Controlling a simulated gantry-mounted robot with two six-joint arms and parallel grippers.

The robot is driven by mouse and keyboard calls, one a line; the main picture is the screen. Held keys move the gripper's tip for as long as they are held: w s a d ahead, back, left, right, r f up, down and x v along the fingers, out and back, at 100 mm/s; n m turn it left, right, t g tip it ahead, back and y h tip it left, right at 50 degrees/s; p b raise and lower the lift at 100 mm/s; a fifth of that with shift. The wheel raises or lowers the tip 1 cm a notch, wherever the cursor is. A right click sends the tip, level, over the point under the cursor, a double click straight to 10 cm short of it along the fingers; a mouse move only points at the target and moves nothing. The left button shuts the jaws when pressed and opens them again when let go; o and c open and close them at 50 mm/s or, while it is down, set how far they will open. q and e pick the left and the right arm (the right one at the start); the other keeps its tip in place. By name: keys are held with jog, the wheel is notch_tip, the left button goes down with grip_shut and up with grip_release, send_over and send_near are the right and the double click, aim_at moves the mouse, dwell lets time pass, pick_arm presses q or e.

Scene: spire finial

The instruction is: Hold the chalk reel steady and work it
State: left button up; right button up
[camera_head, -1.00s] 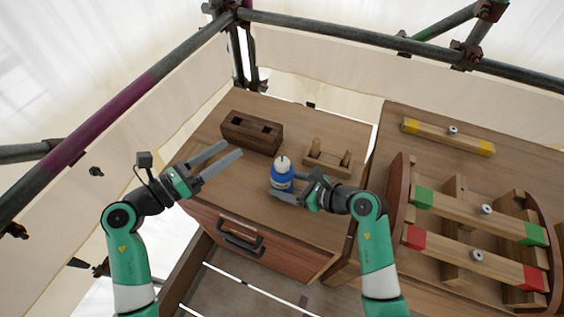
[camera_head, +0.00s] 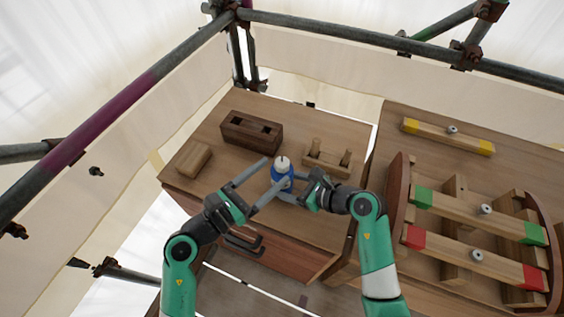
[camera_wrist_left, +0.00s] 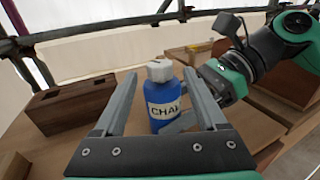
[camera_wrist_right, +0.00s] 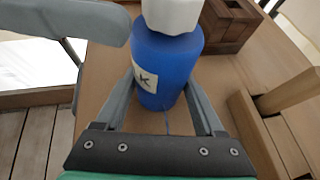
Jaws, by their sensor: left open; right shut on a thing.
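The chalk reel is a blue bottle with a white cap and a label (camera_head: 282,174), upright on the bench top. In the left wrist view the bottle (camera_wrist_left: 163,104) stands between the open fingers of my left gripper (camera_wrist_left: 163,92), apart from them; the label reads "CHA". My left gripper (camera_head: 258,185) reaches in from the left, with its fingers on either side of the bottle. My right gripper (camera_head: 296,189) is shut on the bottle low on its body from the right. In the right wrist view the bottle (camera_wrist_right: 166,68) sits between the right fingers (camera_wrist_right: 166,90).
A dark wooden block with sockets (camera_head: 251,133) stands behind. A wooden stand with two pegs (camera_head: 327,158) is to the right of it. A small wood block (camera_head: 193,160) lies at the left. A rack with coloured bars (camera_head: 470,225) fills the right. A drawer (camera_head: 290,252) is below.

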aim_at(276, 169)
pick_arm(q)
jog(key=x, duration=0.4)
jog(key=shift+w+d, duration=0.2)
jog(key=shift+c, duration=0.3)
grip_shut()
